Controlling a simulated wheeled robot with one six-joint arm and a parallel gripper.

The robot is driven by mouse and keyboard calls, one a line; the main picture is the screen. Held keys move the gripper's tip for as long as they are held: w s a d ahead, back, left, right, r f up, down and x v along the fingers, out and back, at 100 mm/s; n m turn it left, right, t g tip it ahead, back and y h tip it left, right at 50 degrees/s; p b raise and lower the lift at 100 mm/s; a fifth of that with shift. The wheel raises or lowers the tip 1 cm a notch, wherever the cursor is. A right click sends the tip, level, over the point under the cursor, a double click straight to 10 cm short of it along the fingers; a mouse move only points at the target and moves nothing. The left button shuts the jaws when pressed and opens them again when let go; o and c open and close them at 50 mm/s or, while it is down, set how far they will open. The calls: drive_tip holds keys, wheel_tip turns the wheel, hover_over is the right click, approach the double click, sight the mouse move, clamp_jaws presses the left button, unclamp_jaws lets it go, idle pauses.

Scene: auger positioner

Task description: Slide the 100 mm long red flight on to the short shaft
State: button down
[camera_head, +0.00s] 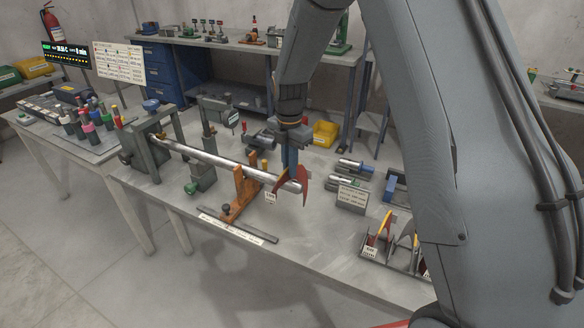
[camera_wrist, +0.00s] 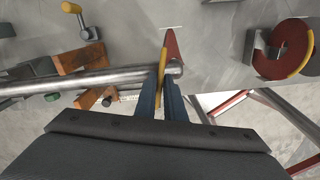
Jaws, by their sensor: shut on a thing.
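The shaft (camera_head: 215,158) is a bright metal bar that runs from the grey positioner at the left to a free end at the right. It also crosses the left of the wrist view (camera_wrist: 75,84). A red flight (camera_head: 304,184) stands at its free end, with its yellow edge (camera_wrist: 162,68) showing between my fingers in the wrist view. My gripper (camera_head: 291,168) points down from above the shaft end and is shut on this flight. The shaft tip shows just right of the yellow edge, so the flight appears to be around the bar; the bore is hidden.
An orange support (camera_head: 243,190) stands under the shaft, left of my gripper. A rack of other flights (camera_head: 378,250) is at the front right; a red coiled flight (camera_wrist: 285,50) shows in the wrist view. A small sign block (camera_head: 351,199) stands right of the shaft end.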

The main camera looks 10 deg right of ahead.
drive_tip(key=shift+w+a+b, duration=0.5)
drive_tip(key=shift+w+a, duration=0.55)
drive_tip(key=shift+a, duration=0.35)
drive_tip(key=shift+w+a+b, duration=0.5)
drive_tip(key=shift+w+a, duration=0.5)
drive_tip(key=shift+a, duration=0.4)
drive_tip(key=shift+w+a+b, duration=0.5)
drive_tip(key=shift+w+a, duration=0.55)
drive_tip(key=shift+a, duration=0.35)
idle(0.9)
drive_tip(key=c, duration=1.8)
unclamp_jaws()
drive_tip(key=shift+o, duration=0.2)
drive_tip(key=shift+s, duration=0.1)
wheel_tip(320, 180, up, 8)
drive_tip(key=b, duration=0.2)
drive_tip(key=shift+b, duration=0.35)
drive_tip(key=shift+f, duration=0.1)
drive_tip(key=s+d+f+m, duration=0.2)
drive_tip(key=s+d+m, duration=0.3)
drive_tip(key=s+m, duration=0.3)
drive_tip(key=s+d+f+m+t, duration=0.1)
drive_tip(key=s+d+f+m, duration=0.1)
drive_tip(key=s+d+m, duration=0.4)
drive_tip(key=s+d+f+m, duration=0.2)
drive_tip(key=s+d+m, duration=0.4)
drive_tip(key=s+m, duration=0.5)
drive_tip(key=s, duration=0.4)
drive_tip(key=shift+s+f+m+b, duration=0.3)
drive_tip(key=shift+s+f+m, duration=0.1)
